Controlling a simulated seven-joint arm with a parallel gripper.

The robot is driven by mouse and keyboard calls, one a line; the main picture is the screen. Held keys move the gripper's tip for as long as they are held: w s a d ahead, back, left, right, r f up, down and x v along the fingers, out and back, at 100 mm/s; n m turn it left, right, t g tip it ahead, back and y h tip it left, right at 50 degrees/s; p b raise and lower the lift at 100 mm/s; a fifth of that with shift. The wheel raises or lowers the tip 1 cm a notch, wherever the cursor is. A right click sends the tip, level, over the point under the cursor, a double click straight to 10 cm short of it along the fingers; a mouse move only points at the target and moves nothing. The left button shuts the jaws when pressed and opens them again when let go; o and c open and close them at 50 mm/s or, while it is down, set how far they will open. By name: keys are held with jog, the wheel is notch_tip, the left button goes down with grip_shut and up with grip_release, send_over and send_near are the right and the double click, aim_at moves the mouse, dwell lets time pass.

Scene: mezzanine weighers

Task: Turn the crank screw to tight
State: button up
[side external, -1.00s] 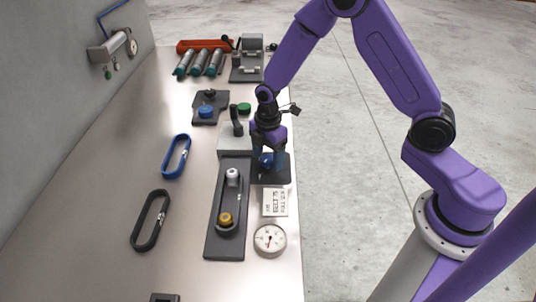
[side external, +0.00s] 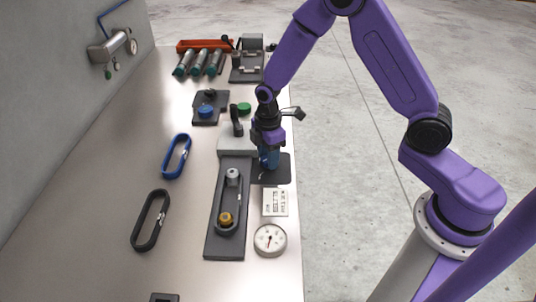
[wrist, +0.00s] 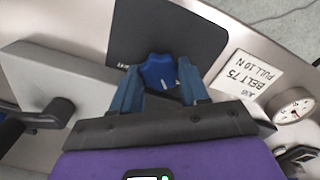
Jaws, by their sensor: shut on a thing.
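A blue knob (wrist: 158,72) with a white pointer line stands by a dark plate (wrist: 150,25) in the wrist view. My gripper (wrist: 160,92) is shut on this knob, one finger on each side. In the side external view my gripper (side external: 268,165) points down over the dark plate (side external: 280,172) and mostly hides the knob. A grey block (side external: 228,146) with an upright dark crank handle (side external: 237,124) stands just left of my gripper, apart from it; the handle also shows in the wrist view (wrist: 45,116).
A dark plate (side external: 212,247) carries a silver pulley and a yellow one. A "BELT 75 PULL 10 N" card (side external: 275,203) and a round dial (side external: 270,240) lie near the right edge. Blue (side external: 176,156) and black (side external: 151,220) belts lie left, with clear table around them.

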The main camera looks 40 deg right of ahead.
jog(key=m, duration=0.5)
jog(key=shift+m, duration=0.3)
jog(key=m, duration=1)
jog(key=shift+a+m, duration=0.1)
jog(key=shift+m, duration=2.5)
jog(key=o, duration=1.1)
jog(key=shift+c, duration=0.2)
jog(key=shift+r, duration=0.15)
notch_tip(320, 180, up, 17)
jog(key=shift+r, duration=0.1)
